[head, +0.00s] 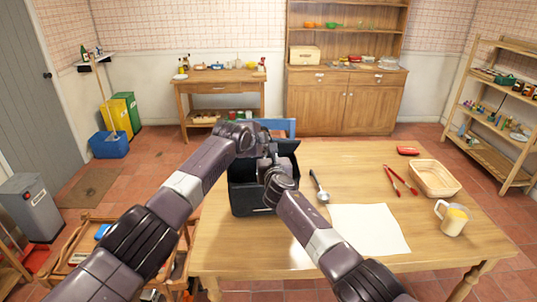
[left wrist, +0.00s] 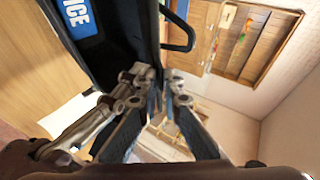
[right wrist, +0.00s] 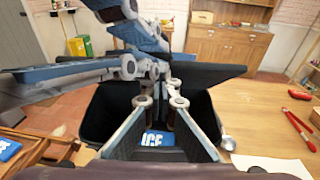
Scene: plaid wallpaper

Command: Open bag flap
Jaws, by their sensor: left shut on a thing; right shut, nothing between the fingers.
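The black bag (head: 250,200) stands on the wooden table at its left side. Its dark flap (right wrist: 208,73) is raised at the back, and the inside shows in the right wrist view. A blue ice pack (right wrist: 158,139) lies in the bag; part of it also shows in the left wrist view (left wrist: 78,14). My left gripper (left wrist: 162,82) is shut at the flap's edge; the exact grip is hard to see. My right gripper (right wrist: 160,80) is shut and empty over the bag's opening, close to the left gripper and the flap.

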